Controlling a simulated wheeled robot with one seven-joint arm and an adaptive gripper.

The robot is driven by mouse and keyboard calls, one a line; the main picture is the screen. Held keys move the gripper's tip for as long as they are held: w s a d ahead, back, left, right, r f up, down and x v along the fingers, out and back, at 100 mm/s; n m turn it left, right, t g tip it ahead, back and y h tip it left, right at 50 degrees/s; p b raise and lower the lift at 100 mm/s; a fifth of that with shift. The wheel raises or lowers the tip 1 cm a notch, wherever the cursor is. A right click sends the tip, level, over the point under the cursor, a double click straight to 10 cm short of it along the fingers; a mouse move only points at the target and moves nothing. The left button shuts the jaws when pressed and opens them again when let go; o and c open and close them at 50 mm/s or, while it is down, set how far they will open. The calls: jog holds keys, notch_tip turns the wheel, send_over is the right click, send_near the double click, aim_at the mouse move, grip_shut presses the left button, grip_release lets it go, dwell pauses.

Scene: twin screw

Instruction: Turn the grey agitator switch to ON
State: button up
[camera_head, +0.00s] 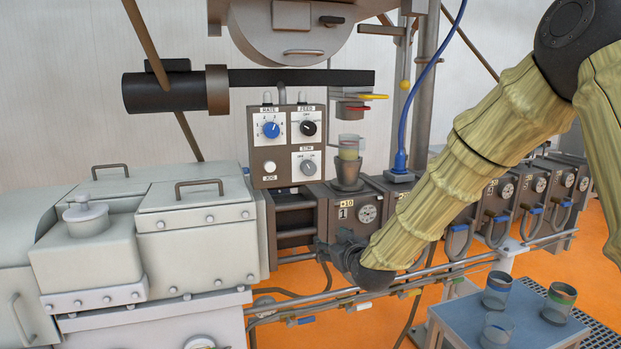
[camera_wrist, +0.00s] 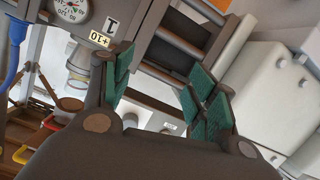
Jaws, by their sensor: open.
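The control panel (camera_head: 288,120) stands upright behind the machine. A grey rotary knob (camera_head: 308,167) sits on the white plate at its lower right. The lettering is too small to read surely, but this is the only grey turning knob I see there. My gripper (camera_head: 326,246) is below and a little right of the panel, in front of the barrel block marked 1, apart from the knob. In the wrist view my gripper (camera_wrist: 160,92) has its green-padded fingers spread with nothing between them. A pale labelled plate (camera_wrist: 170,128) shows partly beyond the gripper; the knob itself is not clear there.
The panel also has a blue knob (camera_head: 271,129), a black knob (camera_head: 308,128) and a white button (camera_head: 270,167). A funnel with a cup (camera_head: 347,170) stands just right of it. Pipes (camera_head: 380,291) run below my gripper. A blue-grey table (camera_head: 470,325) holds several cups.

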aim_at(310, 170)
notch_tip(310, 170, up, 16)
jog(key=w+a+n+t+y, duration=0.1)
jog(key=w+a+n+t, duration=0.1)
jog(key=a+t, duration=0.1)
jog(key=shift+p+x, duration=1.25)
jog(key=shift+x, duration=4.2)
jog(key=shift+d, duration=0.1)
jog(key=shift+c, duration=0.2)
jog(key=shift+m, duration=0.3)
jog(key=c, duration=1)
